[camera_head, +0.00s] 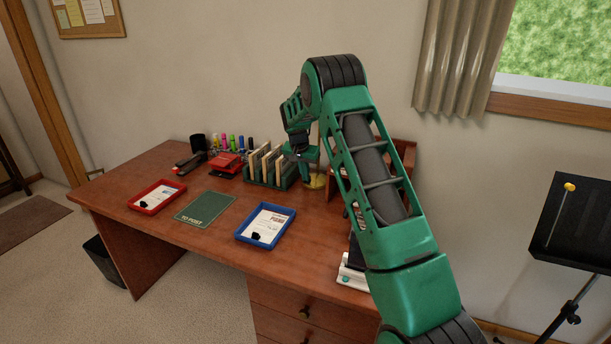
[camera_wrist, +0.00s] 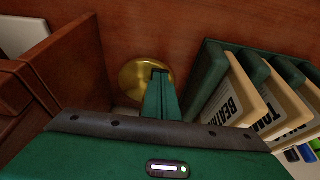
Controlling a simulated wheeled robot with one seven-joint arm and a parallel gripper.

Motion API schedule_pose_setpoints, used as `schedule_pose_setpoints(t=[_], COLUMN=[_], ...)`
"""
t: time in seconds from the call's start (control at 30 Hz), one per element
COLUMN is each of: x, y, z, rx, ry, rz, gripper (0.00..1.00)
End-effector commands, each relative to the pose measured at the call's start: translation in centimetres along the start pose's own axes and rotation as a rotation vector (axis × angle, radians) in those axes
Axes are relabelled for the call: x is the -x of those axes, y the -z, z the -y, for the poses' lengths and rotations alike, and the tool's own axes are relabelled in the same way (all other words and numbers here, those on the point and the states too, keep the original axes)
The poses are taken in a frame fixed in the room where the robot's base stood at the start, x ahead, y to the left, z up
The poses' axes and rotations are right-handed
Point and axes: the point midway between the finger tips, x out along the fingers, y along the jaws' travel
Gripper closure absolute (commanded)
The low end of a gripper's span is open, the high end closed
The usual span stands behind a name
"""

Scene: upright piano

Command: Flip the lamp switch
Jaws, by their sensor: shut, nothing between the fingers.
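The lamp's round brass base (camera_head: 315,182) stands on the desk beside the letter rack, mostly behind my arm in the head view. In the wrist view the brass base (camera_wrist: 133,82) lies below my gripper (camera_wrist: 160,74), whose shut, empty fingers cover part of it. I cannot tell whether the fingertips touch it. In the head view my gripper (camera_head: 302,152) is above the back of the desk, beside the rack. The lamp switch cannot be made out in either view.
A green rack (camera_head: 257,174) with labelled wooden dividers stands close beside the lamp base; its near end (camera_wrist: 206,75) is close to my fingers. A wooden organizer (camera_wrist: 62,62) stands on the other side. Blue (camera_head: 246,240) and red (camera_head: 148,208) trays lie farther forward on the desk (camera_head: 140,180).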

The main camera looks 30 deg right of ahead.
Motion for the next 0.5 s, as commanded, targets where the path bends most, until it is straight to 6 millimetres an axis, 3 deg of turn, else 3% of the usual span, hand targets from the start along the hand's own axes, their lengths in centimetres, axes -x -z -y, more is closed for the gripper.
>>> schedule_pose_setpoints(t=[0.2,0.5], x=[4.3,10.4], y=[0.7,0.2], z=[0.1,0.1], rx=[-0.006,-0.009], ry=[0.006,0.007], rz=[-0.016,-0.021], gripper=[1.00,1.00])
